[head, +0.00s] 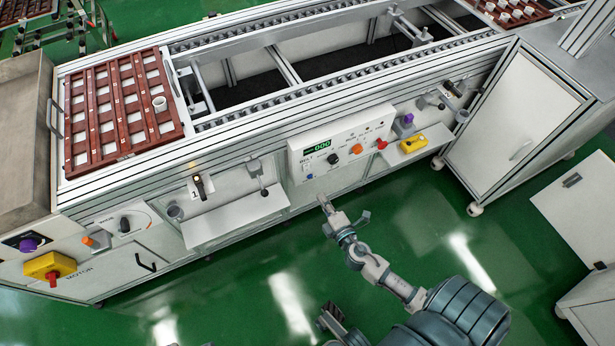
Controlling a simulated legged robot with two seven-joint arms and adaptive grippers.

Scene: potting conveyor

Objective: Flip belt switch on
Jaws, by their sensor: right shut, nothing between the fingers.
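The belt control panel (340,145) is a white box on the front of the conveyor, marked BELT. It has a green display (317,146) that seems to read 000. A black knob (333,158), an orange knob (356,149) and a red knob (381,143) sit on its face. Which control is the belt switch, and its position, are too small to tell. My right gripper (322,199) is shut and empty, just below the panel's lower left part and seemingly apart from it. My left gripper is not seen.
A white shelf (235,220) juts out left of the panel, and another with a yellow device (412,144) lies to its right. A yellow motor switch box (50,265) is at far left. A brown tray (120,115) lies on the conveyor. Green floor in front is open.

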